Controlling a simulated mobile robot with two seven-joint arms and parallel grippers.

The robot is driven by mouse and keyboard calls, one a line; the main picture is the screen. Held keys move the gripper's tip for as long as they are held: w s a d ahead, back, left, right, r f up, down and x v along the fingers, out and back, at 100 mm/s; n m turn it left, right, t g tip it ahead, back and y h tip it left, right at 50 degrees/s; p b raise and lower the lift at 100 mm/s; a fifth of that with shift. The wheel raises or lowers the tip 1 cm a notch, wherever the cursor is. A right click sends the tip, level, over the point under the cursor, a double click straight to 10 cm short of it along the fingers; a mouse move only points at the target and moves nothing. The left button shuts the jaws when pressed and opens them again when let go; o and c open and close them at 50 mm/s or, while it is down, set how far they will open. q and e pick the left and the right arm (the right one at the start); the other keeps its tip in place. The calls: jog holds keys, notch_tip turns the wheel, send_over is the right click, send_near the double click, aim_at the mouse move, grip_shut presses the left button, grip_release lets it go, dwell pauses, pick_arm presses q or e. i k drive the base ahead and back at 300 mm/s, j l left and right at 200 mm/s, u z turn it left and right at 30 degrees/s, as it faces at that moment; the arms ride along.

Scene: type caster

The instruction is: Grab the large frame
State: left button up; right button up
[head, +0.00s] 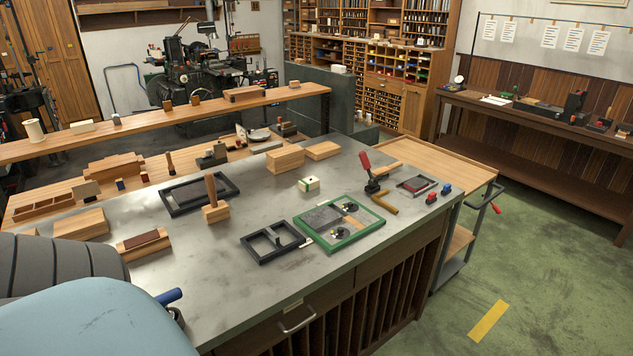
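Several frames lie flat on the grey metal tabletop (222,285). A dark rectangular frame (166,206) with an open middle lies toward the back left. A smaller black frame (262,258) with a crossbar lies near the middle front. A green frame (343,247) with a grey block and dark round parts inside lies just right of it, close to the front edge. I cannot tell for sure which one the task calls large; the green and the back dark one look bigger than the crossbar frame. Neither of my grippers shows in the head view.
A wooden block with an upright handle (215,213) stands just in front of the back dark frame. A red-handled tool (370,177) stands behind the green frame. A wooden cart (456,171) adjoins the table's right end. Green floor is open at right.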

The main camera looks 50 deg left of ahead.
aim_at(268, 231)
jog(key=i, duration=1.7)
jog(key=i+l+u, duration=0.1)
jog(key=i+u, duration=0.3)
jog(key=i+l+u, duration=0.3)
jog(key=i+u, duration=0.15)
jog(key=i, duration=0.15)
jog(key=u, duration=1.85)
